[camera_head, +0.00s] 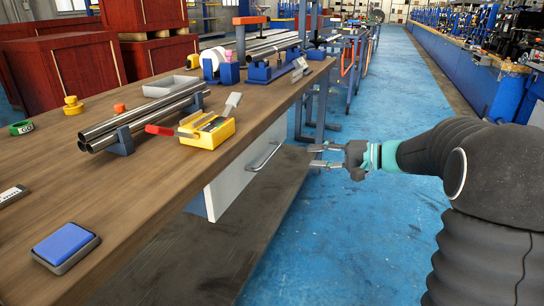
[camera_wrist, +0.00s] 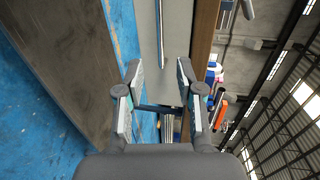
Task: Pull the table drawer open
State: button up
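The table drawer (camera_head: 232,182) has a pale grey front under the table's edge; it looks closed, its front about in line with that edge. Its metal bar handle (camera_head: 264,157) runs along the front. In the wrist view the drawer front (camera_wrist: 176,40) lies ahead, with the handle (camera_wrist: 160,35) running up the picture between the finger directions. My gripper (camera_head: 316,156) is to the right of the handle, apart from it, with a gap between. The fingers are spread and empty, and the wrist view shows the open gripper (camera_wrist: 157,66) too.
The wooden table top (camera_head: 110,185) carries metal tubes (camera_head: 145,115), a yellow block with tools (camera_head: 207,130) and a blue pad (camera_head: 65,245). A dark low board (camera_head: 215,255) lies below the drawer. The blue floor (camera_head: 350,240) on the right is clear.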

aim_at(271, 154)
jog(key=p+x, duration=0.1)
jog(key=x, duration=1.2)
jog(key=shift+a, duration=0.35)
grip_shut()
